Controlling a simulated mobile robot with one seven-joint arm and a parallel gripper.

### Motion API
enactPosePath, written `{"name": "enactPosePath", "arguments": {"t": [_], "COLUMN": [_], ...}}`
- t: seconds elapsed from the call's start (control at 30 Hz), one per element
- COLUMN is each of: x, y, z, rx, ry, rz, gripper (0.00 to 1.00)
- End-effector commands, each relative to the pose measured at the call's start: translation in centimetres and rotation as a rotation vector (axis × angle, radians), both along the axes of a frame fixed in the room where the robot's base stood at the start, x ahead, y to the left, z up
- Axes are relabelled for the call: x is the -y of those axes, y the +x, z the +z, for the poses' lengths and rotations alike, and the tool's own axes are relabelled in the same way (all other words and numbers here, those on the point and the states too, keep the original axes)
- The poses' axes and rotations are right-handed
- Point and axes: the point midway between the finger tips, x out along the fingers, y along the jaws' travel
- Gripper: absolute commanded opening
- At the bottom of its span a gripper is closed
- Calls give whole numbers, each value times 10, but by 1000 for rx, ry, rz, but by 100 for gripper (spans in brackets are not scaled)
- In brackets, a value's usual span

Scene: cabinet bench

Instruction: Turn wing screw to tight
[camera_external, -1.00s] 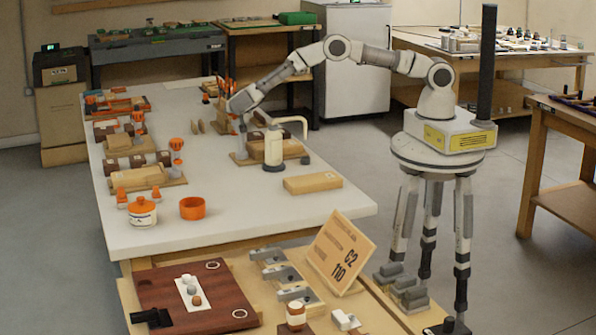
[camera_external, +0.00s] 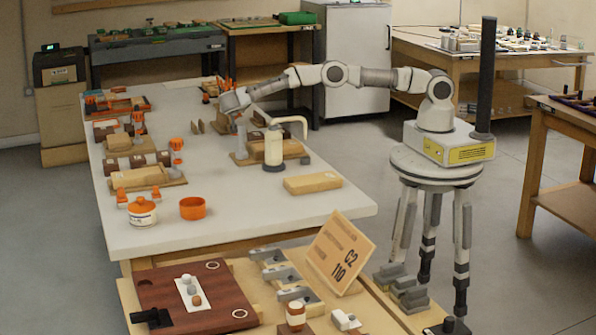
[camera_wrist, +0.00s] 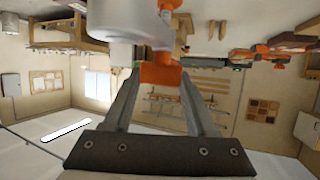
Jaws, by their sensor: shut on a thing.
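In the wrist view, my gripper (camera_wrist: 160,85) has its two fingers closed on an orange piece (camera_wrist: 160,73), which appears to be the wing screw. More orange and grey parts (camera_wrist: 166,20) continue beyond it, and a large pale cylinder-like shape blocks the upper left. In the external view, my gripper (camera_external: 240,126) points down over the far middle of the white bench, at a wooden-based fixture (camera_external: 246,158). The screw is too small and hidden there to see, so its tightness cannot be told.
A cream post with a bent arm (camera_external: 273,150) stands close to the right of my gripper. Wooden blocks (camera_external: 312,183), an orange ring (camera_external: 192,208) and a lidded jar (camera_external: 142,212) stand on the bench (camera_external: 240,222). Bare bench lies in front.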

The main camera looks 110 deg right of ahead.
Motion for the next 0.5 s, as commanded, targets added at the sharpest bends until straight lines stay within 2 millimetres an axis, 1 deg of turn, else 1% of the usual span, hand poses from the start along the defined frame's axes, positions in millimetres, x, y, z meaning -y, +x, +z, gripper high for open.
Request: {"name": "enactPosePath", "arguments": {"t": [0.27, 0.3, 0.47, 0.5], "x": [1, 1, 1, 1], "y": [-1, -1, 0, 0], "z": [0, 0, 0, 0], "rx": [-2, -2, -2, -1], "ry": [-1, -1, -1, -1], "rz": [-1, -1, -1, 0], "gripper": [2, 59, 88, 88]}}
